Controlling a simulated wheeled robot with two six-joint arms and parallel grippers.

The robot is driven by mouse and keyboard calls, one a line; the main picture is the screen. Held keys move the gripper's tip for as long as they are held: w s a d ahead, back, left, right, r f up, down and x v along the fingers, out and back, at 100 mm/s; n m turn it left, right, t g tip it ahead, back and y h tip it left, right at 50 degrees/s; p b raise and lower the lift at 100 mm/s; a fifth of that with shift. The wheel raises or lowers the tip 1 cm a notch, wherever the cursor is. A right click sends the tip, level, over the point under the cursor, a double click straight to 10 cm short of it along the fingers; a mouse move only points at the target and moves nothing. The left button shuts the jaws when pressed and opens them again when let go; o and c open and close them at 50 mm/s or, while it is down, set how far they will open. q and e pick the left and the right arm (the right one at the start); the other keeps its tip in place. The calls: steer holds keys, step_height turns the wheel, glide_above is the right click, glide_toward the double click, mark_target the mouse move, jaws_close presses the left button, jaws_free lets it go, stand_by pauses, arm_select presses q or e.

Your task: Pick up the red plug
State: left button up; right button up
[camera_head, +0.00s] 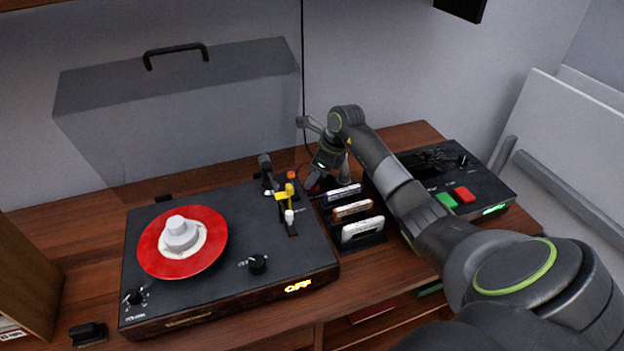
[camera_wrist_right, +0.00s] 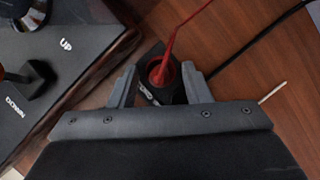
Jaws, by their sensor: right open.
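The red plug (camera_wrist_right: 160,74) shows in the right wrist view with a thin red cable rising from its top. It stands at a small black part on the wooden table; whether it is seated in it I cannot tell. My right gripper (camera_wrist_right: 158,84) is open, with one finger on each side of the plug; contact is not clear. In the head view my right gripper (camera_head: 327,182) reaches down behind the cassettes, and a bit of red shows beside it. My left gripper is not in view.
A turntable (camera_head: 215,300) with a red record (camera_head: 155,262) stands left of the gripper. Several cassettes (camera_head: 352,210) stand in a rack just in front. A black box (camera_head: 480,180) with green and red buttons is at right. A black cable (camera_wrist_right: 262,50) runs nearby.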

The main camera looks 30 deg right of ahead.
jaws_close()
steer(key=shift+r, duration=0.1)
steer(key=shift+r, duration=0.4)
steer(key=shift+d+r+b, duration=0.25)
steer(key=shift+r+b, duration=0.15)
steer(key=shift+r, duration=0.2)
steer(key=shift+d+r+b, duration=0.25)
steer(key=shift+r+b, duration=0.15)
steer(key=shift+r, duration=0.2)
steer(key=w+d+b, duration=0.1)
steer(key=d, duration=0.4)
steer(key=d+b, duration=0.2)
steer(key=d, duration=0.3)
steer(key=w+d+b, duration=0.1)
steer(key=d, duration=0.4)
steer(key=shift+w+d, duration=0.1)
steer(key=shift+w, duration=0.2)
steer(key=shift+w+d+r+b, duration=0.1)
steer(key=shift+d+b, duration=0.3)
steer(key=shift+d, duration=0.35)
